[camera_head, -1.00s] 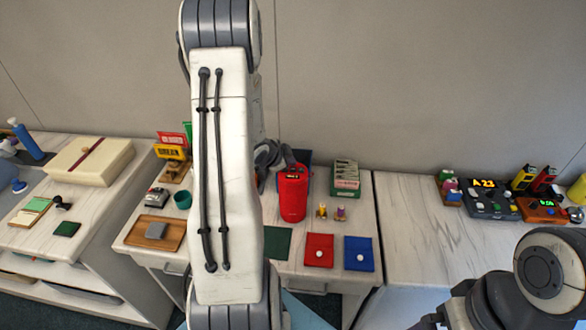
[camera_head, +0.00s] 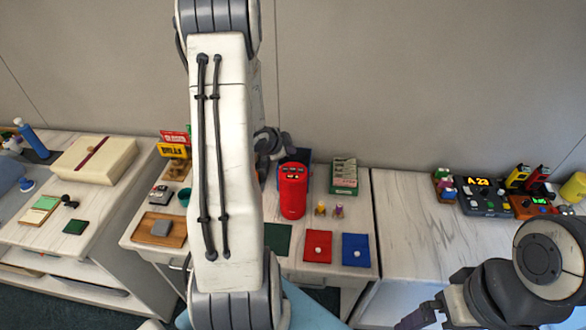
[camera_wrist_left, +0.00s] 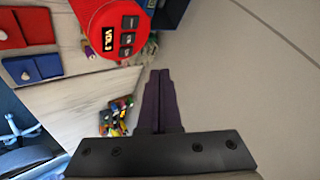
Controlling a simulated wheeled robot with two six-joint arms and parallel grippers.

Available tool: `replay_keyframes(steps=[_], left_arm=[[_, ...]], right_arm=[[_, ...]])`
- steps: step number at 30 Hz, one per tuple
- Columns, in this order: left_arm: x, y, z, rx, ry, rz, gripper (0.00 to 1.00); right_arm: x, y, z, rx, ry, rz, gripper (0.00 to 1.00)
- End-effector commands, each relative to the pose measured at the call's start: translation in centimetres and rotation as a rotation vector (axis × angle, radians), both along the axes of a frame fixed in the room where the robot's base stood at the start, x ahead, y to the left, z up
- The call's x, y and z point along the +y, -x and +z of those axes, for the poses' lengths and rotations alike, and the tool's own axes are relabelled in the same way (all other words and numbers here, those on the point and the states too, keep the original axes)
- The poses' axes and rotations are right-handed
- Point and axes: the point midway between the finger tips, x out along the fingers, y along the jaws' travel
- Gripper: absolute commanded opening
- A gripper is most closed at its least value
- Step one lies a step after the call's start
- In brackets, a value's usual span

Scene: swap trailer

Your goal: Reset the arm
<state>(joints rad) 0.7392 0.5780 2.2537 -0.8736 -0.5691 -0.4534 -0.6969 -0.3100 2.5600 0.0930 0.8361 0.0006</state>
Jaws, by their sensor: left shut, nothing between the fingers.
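My left arm stands upright across the middle of the head view. Its gripper (camera_head: 272,142) shows partly behind that arm, at the back of the middle table near a red cylindrical speaker (camera_head: 292,190). In the left wrist view my left gripper (camera_wrist_left: 160,75) has its two dark fingers together, with nothing between them. The speaker's top (camera_wrist_left: 118,32), with a small display and buttons, is up and left of the fingers, apart from them. My right arm comes in at the lower right of the head view; the dark end of it (camera_head: 424,316) is too cut off to read its jaws.
The middle table holds a red pad (camera_head: 318,246), a blue pad (camera_head: 355,249), a green box (camera_head: 344,176) and a wooden tray (camera_head: 160,230). A cream box (camera_head: 95,160) is on the left table. Devices (camera_head: 484,197) line the right table's back; its front is bare.

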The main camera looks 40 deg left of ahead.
Motion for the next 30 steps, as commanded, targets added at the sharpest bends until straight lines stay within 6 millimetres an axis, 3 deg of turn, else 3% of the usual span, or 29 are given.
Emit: replay_keyframes(steps=[12,16,20,23,26,30], left_arm=[[0.0,0.0,0.0,0.0,0.0,0.0,0.0],[-1.9,-0.8,0.6,0.024,-0.003,-0.003,0.0],[-7.2,-1.9,2.0,0.091,0.002,0.005,0.0],[-12.9,-1.4,3.3,0.161,0.021,0.022,0.0],[-18.7,0.4,4.5,0.235,0.053,0.039,0.0],[-26.4,5.4,5.7,0.356,0.108,0.048,0.0]], right_arm=[[0.0,0.0,0.0,0.0,0.0,-0.002,1.0],[0.0,0.0,-0.2,0.0,0.0,-0.002,1.0],[0.0,0.0,-0.8,0.0,0.0,-0.002,1.0],[0.0,0.0,-1.3,0.0,0.0,-0.002,1.0],[0.0,0.0,-1.7,0.0,0.0,-0.002,1.0],[0.0,0.0,-2.4,0.0,0.0,-0.001,1.0]])
